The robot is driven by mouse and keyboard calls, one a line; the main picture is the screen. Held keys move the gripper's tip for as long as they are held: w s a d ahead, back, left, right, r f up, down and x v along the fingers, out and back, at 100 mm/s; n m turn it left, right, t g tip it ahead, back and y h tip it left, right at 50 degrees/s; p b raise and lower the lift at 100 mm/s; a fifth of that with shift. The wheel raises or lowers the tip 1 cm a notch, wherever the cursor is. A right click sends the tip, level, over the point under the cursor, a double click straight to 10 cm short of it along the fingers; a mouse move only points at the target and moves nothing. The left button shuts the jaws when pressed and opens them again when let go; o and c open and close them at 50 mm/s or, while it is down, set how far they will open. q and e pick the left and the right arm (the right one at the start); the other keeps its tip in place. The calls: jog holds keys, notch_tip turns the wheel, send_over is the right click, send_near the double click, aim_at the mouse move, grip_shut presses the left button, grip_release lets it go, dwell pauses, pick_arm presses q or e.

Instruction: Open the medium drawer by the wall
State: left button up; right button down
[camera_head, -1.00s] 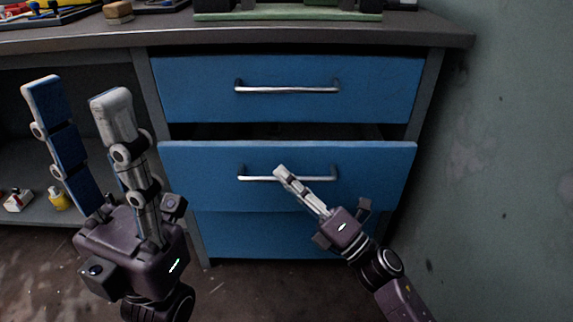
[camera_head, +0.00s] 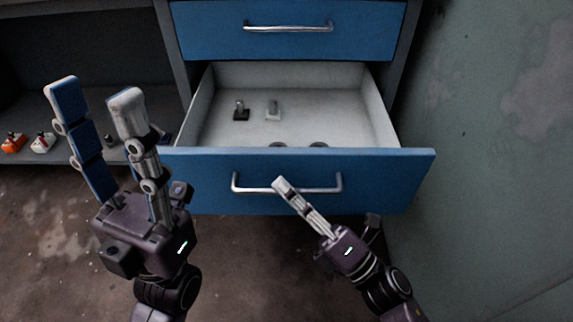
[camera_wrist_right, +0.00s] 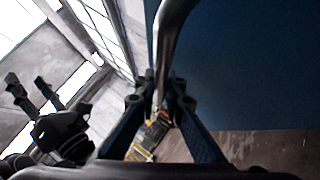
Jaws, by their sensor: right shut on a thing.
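The medium drawer (camera_head: 390,180) is the blue-fronted middle drawer, pulled well out, with its pale interior showing. Its metal handle (camera_head: 320,190) runs across the front. My right gripper (camera_head: 280,184) is shut on this handle near its middle. In the right wrist view the handle (camera_wrist_right: 170,40) runs down between the fingers (camera_wrist_right: 162,90), against the blue drawer front (camera_wrist_right: 240,70). My left gripper (camera_head: 93,92) is open and empty, upright to the left of the drawer.
Inside the drawer lie a small dark item (camera_head: 241,113), a light grey item (camera_head: 273,110) and round dark things partly hidden by the front. A closed blue drawer (camera_head: 290,40) is above. The wall (camera_head: 500,150) is close on the right. Small objects (camera_head: 42,143) stand on the left shelf.

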jog(key=shift+s, duration=2)
jog(key=shift+f, duration=0.1)
jog(key=c, duration=2.3)
grip_release()
jog(key=v, duration=1.2)
